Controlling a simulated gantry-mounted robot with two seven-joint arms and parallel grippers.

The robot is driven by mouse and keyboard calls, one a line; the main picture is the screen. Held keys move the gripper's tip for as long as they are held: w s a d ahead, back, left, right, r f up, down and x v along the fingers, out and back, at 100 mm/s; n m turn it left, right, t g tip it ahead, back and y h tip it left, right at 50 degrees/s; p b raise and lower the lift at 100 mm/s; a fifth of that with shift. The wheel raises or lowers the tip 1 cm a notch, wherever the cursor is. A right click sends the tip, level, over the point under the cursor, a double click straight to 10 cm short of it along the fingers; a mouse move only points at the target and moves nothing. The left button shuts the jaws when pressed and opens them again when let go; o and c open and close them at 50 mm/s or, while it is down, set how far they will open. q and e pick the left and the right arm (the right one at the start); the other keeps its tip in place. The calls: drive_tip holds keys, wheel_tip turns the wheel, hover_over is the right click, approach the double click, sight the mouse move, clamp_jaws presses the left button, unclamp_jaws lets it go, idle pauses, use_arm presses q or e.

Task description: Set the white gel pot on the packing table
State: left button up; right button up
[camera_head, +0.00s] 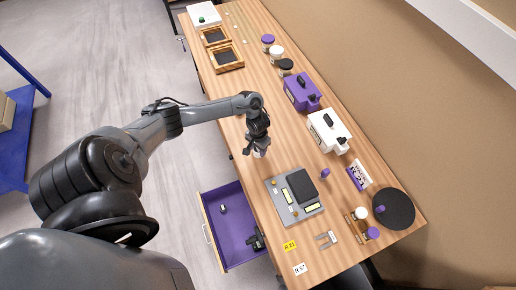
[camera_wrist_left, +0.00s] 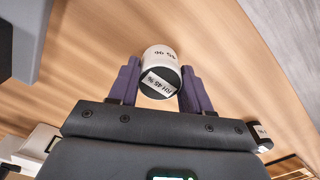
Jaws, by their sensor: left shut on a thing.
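My left gripper (camera_head: 258,151) is shut on a white pot (camera_head: 260,154), held over the wooden bench (camera_head: 232,120) near its front edge. In the left wrist view the pot (camera_wrist_left: 159,60) sits between the two purple fingers of the gripper (camera_wrist_left: 160,88). It has a dark end with a label reading RH 45 % and more lettering on its white side. Blurred wood grain shows behind it. A blue table (camera_head: 22,150) stands across the floor at the far left, cut off by the frame. I cannot tell which surface is the packing table. The right gripper is not in view.
A grey device (camera_head: 281,205) lies near the held pot, with an open purple drawer (camera_head: 225,225) below. Jars with purple (camera_head: 268,38), white (camera_head: 276,49) and black (camera_head: 286,64) lids, and purple (camera_head: 302,92) and white (camera_head: 328,130) cases, line the back. A dark disc (camera_head: 400,212) lies right.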

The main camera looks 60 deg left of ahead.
use_arm(q)
drive_tip(key=shift+f, duration=0.15)
drive_tip(key=o, duration=1.1)
drive_tip(key=shift+c, duration=0.2)
